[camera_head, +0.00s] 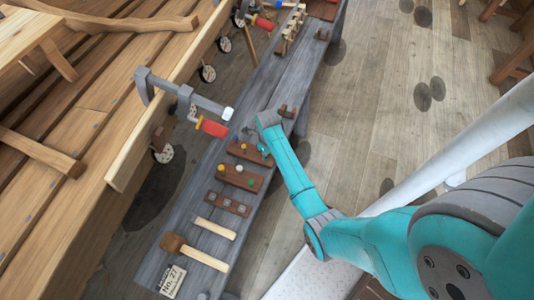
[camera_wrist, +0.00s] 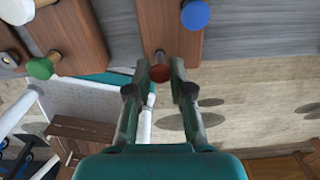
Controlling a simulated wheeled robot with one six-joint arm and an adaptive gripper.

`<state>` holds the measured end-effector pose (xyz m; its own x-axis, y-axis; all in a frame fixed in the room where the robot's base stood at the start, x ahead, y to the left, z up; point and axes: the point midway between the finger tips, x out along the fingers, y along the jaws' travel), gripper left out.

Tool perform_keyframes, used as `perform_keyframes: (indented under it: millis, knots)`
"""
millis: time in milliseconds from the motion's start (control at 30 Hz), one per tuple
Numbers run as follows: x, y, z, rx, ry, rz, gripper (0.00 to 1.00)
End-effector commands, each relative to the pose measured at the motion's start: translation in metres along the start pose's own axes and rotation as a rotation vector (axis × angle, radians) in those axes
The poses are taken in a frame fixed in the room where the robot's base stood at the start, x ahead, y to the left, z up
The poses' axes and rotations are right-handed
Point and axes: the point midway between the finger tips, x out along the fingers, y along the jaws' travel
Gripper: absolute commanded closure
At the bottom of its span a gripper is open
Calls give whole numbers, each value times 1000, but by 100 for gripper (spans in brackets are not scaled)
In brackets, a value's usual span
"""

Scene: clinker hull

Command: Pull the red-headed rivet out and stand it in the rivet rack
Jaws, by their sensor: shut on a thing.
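The red-headed rivet (camera_wrist: 160,72) shows in the wrist view between my fingertips, at the near end of a brown wooden block (camera_wrist: 150,25). My gripper (camera_wrist: 160,66) is shut on it, a finger on each side. Part of its stem shows above the head; I cannot tell whether it is still seated in the block. In the head view my gripper (camera_head: 258,142) is over the far block (camera_head: 234,150) on the grey bench and hides the red head. A block with several grey squares (camera_head: 233,206) lies nearer on the bench; I cannot tell if it is the rivet rack.
A blue-headed rivet (camera_wrist: 195,14) stands in the same block. A green-headed rivet (camera_wrist: 40,68) and a white one stand in the neighbouring block. A mallet (camera_head: 200,252) lies on the bench (camera_head: 190,222). A red-handled clamp (camera_head: 212,128) and the hull (camera_head: 60,190) are to the left.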

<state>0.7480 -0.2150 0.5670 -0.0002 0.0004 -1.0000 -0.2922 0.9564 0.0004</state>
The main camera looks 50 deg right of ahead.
Motion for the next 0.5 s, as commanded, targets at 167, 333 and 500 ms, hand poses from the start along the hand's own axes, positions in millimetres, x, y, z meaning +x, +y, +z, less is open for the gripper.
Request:
perform_keyframes:
  millis: [167,333,500]
  knots:
    - [0,0,0,0,0,0,100]
    - [0,0,0,0,0,0,100]
    - [3,0,0,0,0,0,100]
